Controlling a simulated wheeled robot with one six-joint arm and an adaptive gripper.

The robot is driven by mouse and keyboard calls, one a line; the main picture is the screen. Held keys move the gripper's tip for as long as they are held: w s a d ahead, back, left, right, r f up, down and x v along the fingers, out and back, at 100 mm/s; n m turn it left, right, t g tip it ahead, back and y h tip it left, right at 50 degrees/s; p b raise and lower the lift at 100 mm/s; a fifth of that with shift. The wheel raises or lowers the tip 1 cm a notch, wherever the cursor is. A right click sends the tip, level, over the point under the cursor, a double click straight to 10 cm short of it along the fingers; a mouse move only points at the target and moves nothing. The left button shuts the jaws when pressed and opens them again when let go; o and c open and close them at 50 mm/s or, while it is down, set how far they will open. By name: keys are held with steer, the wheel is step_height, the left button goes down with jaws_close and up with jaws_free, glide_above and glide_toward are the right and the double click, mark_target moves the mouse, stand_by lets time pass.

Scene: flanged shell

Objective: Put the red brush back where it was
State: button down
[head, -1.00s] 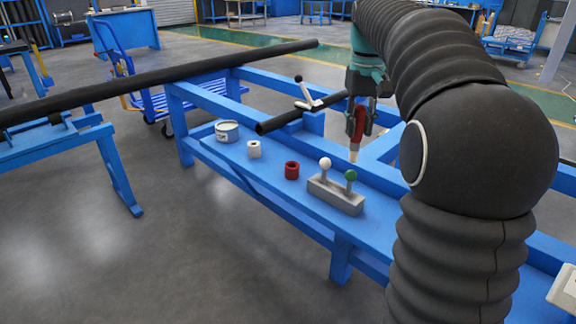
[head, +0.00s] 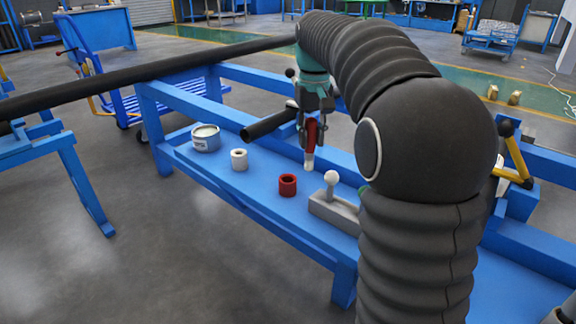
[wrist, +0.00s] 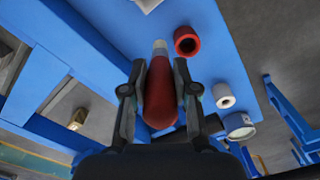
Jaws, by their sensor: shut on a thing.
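My gripper (head: 312,122) is shut on the red brush (head: 311,142) and holds it upright, its pale tip pointing down, above the blue bench shelf (head: 255,208). In the wrist view the red brush (wrist: 160,95) lies between the two fingers of my gripper (wrist: 160,85). A hollow red cup (head: 288,185) stands on the shelf, left of and nearer than the brush. A grey block (head: 335,212) with a white-knobbed peg stands to its right, partly hidden by my arm.
A white ring (head: 239,160) and a round tin (head: 206,138) stand further left on the shelf. A dark pipe (head: 268,126) lies behind them. A blue frame rail (head: 260,83) runs behind the shelf.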

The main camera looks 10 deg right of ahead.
steer(key=w+a+f+b, duration=0.1)
steer(key=w+a+f, duration=0.1)
steer(key=a+f, duration=0.3)
steer(key=shift+f, duration=1.15)
steer(key=shift+w+f, duration=0.1)
steer(key=shift+f, duration=0.1)
steer(key=c, duration=0.9)
jaws_free()
steer(key=shift+r, duration=0.1)
steer(key=shift+r+p, duration=1.25)
steer(key=shift+r, duration=4.9)
